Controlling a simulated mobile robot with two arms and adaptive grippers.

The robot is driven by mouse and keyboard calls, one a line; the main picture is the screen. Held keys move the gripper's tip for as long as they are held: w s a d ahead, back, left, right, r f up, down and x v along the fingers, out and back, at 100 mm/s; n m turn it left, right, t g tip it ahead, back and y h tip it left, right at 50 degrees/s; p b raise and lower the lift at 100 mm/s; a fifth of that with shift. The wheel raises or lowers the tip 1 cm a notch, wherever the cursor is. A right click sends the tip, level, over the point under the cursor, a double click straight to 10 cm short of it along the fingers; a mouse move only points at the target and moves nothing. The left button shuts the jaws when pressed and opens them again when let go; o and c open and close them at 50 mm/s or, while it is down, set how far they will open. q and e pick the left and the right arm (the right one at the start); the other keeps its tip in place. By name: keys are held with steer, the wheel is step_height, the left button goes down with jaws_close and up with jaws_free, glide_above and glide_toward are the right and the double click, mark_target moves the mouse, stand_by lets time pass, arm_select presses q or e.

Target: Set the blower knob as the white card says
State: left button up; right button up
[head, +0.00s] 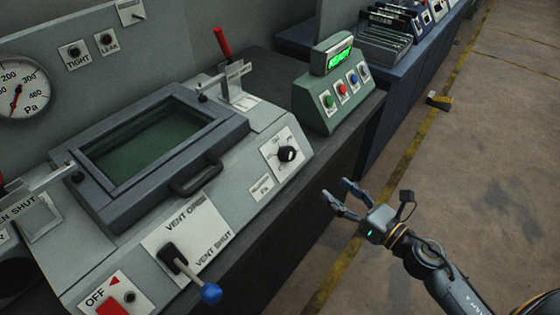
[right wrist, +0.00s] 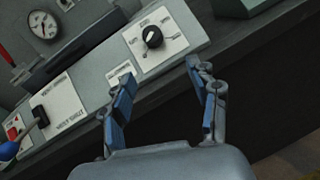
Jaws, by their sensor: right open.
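The blower knob (head: 287,154) is a black dial on a white plate on the sloping front of the grey machine, right of the framed window. It also shows in the right wrist view (right wrist: 152,37), ahead of my fingers; its setting is too small to read. A small white card (head: 261,187) with unreadable print lies just below the knob plate; it shows in the right wrist view too (right wrist: 121,76). My right gripper (head: 337,195) is open and empty, to the right of the knob and apart from it. My left gripper is not in view.
A vent lever with a blue ball (head: 211,293) stands front left of the knob. A window frame with a handle (head: 196,177) and a red-handled clamp (head: 222,42) are nearby. A green button box (head: 335,95) with a lit display stands behind. The floor at right is mostly clear.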

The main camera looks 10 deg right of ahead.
steer(key=r+n, duration=0.1)
steer(key=p, duration=0.4)
glide_toward(291, 156)
steer(key=x, duration=0.7)
steer(key=shift+w+d, duration=0.1)
steer(key=shift+w, duration=0.05)
steer(key=shift+w+a, duration=0.35)
steer(key=shift+w, duration=0.2)
steer(key=c, duration=1.2)
steer(key=shift+o, duration=0.2)
steer(key=shift+p, duration=0.3)
